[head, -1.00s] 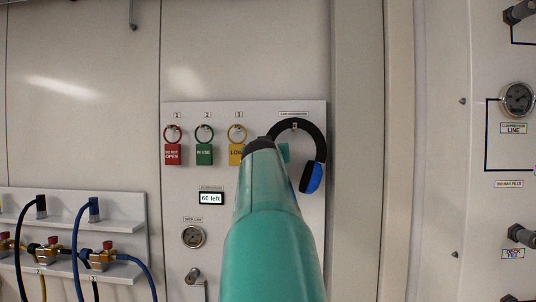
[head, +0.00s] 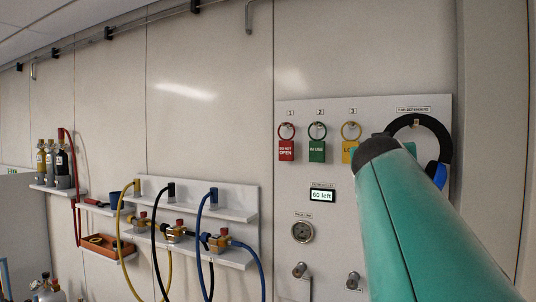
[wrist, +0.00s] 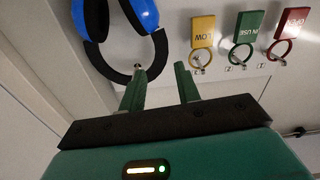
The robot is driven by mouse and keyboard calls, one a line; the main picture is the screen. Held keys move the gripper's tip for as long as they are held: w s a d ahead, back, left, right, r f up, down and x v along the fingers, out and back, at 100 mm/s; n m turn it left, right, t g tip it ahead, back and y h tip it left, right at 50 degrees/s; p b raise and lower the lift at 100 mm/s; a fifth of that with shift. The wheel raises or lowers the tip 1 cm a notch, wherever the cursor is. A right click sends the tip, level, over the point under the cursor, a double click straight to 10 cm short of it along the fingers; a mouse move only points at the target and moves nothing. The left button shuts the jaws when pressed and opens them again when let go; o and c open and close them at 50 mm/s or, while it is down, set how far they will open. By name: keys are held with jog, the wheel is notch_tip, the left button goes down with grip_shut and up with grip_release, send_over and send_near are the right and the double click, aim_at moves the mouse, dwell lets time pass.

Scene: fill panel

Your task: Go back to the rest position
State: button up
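My gripper (wrist: 160,84) has its two green fingers spread apart, with nothing between them in the wrist view. It is in front of the panel (head: 380,103). The wrist view is upside down. The ear defenders (head: 434,127), with a black band and blue cups, hang from a hook at the panel's upper right. They also show in the wrist view (wrist: 127,18), close to one fingertip; I cannot tell whether they touch. In the head view my green arm hides part of them and the gripper's fingers are mostly hidden.
Red (head: 286,151), green (head: 317,151) and yellow (head: 348,152) tags hang on the panel, above a "60 left" display (head: 322,195) and a gauge (head: 302,231). White shelves (head: 235,215) with hoses are left. Cylinders (head: 50,165) stand farther left.

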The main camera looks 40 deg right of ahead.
jog(key=shift+s+a, duration=0.1)
jog(key=shift+a, duration=0.15)
jog(key=w+a+f+n+t+y, duration=0.15)
jog(key=w+a+f+y, duration=0.3)
jog(key=a+f, duration=0.55)
jog(key=w+a+f+n+y, duration=0.3)
jog(key=w+a+f+y, duration=0.15)
jog(key=a+f, duration=0.6)
jog(key=s+a+f+n+g+y, duration=0.2)
jog(key=s+a+f+n+y, duration=0.1)
jog(key=a+f, duration=0.7)
jog(key=s+a+f+n+g+y, duration=0.2)
jog(key=s+a+f+n+y, duration=0.2)
jog(key=a+f, duration=0.7)
jog(key=shift+s+f, duration=0.4)
jog(key=shift+s, duration=0.6)
jog(key=shift+s, duration=0.1)
